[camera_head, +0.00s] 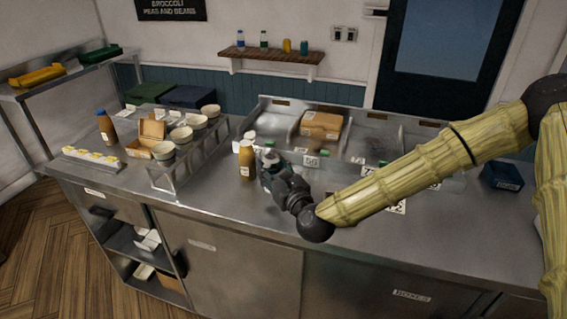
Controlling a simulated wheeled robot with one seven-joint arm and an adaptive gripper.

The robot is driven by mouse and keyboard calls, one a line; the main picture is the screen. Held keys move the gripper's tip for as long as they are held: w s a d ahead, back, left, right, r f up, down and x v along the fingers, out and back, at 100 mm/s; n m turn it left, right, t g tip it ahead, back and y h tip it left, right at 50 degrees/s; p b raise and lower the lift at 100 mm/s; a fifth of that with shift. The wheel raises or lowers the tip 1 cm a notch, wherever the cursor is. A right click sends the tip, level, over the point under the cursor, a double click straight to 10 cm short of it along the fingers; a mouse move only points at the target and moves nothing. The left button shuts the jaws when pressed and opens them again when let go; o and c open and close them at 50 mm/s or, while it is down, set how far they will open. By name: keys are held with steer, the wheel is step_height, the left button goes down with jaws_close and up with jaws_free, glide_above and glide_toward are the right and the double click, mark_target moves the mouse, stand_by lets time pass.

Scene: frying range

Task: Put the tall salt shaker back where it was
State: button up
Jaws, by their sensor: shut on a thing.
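My gripper (271,170) is low over the steel counter (230,215), near the middle of the view. It is shut on a pale, upright thing with a greyish top, which I take to be the tall salt shaker (269,157). The fingers hide most of it, and I cannot tell whether its base touches the counter. Small white items (249,136) stand just behind that bottle.
A metal rack (178,178) with several pale cups stands to the left, beside an open cardboard box (150,137) and another brown bottle (106,127). Divided steel bins (275,118) line the back, one holding a brown package (321,124). The front counter strip is clear.

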steer(key=w+d+f+p, duration=0.1)
steer(key=w, duration=0.1)
steer(key=w+d+f+p, duration=0.1)
steer(key=w, duration=0.1)
steer(key=w+d+f+p, duration=0.1)
steer(key=w+f+p, duration=0.1)
steer(key=w, duration=0.1)
steer(key=shift+s, duration=0.1)
stand_by(0.4)
steer(key=shift+f, duration=0.1)
steer(key=o, duration=1.4)
